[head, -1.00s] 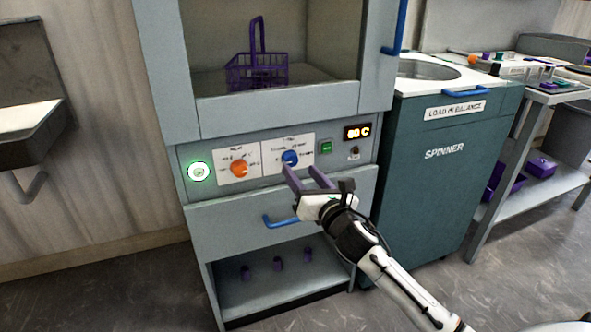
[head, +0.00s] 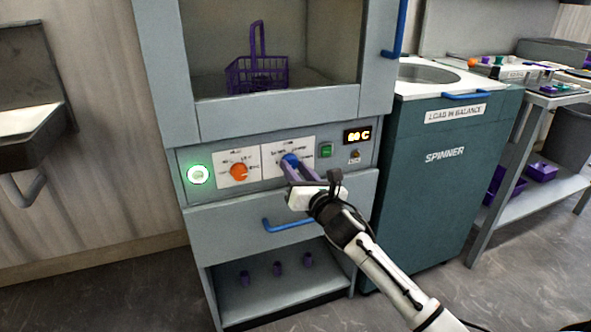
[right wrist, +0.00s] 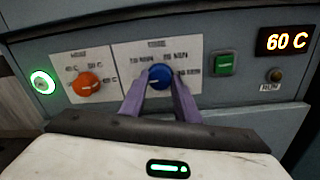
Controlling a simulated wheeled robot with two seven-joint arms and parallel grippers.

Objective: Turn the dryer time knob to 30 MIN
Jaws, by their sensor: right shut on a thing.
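The blue dryer time knob (head: 289,161) sits on a white label plate on the dryer panel. In the right wrist view the knob (right wrist: 160,76) lies between the two purple fingers of my right gripper (right wrist: 160,84), which is shut on it. The plate carries markings to the left, above and right of the knob; they are blurred, but the right one seems to read 30 MIN (right wrist: 222,71). The knob's pointer seems to face up, though I cannot tell exactly. My right gripper (head: 296,168) reaches the knob from below right in the head view. My left gripper is not in view.
An orange knob (right wrist: 87,84) is left of the blue one, with a glowing green button (right wrist: 42,82) beyond it. A green switch (right wrist: 223,64), a 60 C display (right wrist: 286,41) and a RUN lamp (right wrist: 275,75) are to the right. A blue drawer handle (head: 288,224) is below.

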